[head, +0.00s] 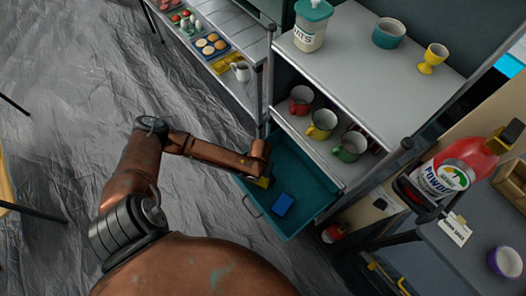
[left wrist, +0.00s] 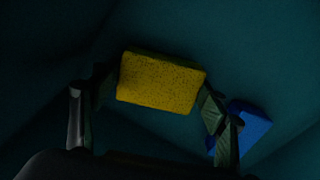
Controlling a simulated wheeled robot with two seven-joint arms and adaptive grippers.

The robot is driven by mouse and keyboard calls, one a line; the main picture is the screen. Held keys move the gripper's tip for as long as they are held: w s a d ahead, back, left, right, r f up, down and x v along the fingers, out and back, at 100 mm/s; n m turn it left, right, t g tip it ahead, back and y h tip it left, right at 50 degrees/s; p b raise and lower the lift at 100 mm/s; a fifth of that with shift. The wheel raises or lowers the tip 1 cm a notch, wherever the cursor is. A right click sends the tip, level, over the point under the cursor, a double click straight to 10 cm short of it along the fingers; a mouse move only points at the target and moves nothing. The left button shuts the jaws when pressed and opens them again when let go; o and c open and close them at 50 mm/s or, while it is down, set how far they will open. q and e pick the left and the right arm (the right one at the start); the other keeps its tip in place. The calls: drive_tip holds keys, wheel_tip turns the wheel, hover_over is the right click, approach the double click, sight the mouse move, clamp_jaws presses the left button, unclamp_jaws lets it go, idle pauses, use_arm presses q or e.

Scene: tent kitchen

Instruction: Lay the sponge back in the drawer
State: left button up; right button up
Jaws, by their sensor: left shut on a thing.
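The yellow sponge (left wrist: 158,82) is between the fingers of my left gripper (left wrist: 160,100), which is shut on it. In the head view the same sponge (head: 263,182) shows as a small yellow patch under my left gripper (head: 262,172), at the left side of the open teal drawer (head: 305,205). The wrist view shows teal drawer surfaces around the sponge; I cannot tell whether it touches the drawer floor. My right gripper is not in view.
A blue block (head: 283,204) lies in the drawer, right of the sponge; it also shows in the left wrist view (left wrist: 246,124). Red, yellow and green mugs (head: 322,124) stand on the shelf above the drawer.

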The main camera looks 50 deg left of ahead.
use_arm(q)
drive_tip(key=shift+f, duration=0.1)
drive_tip(key=shift+f, duration=0.1)
drive_tip(key=o, duration=1.2)
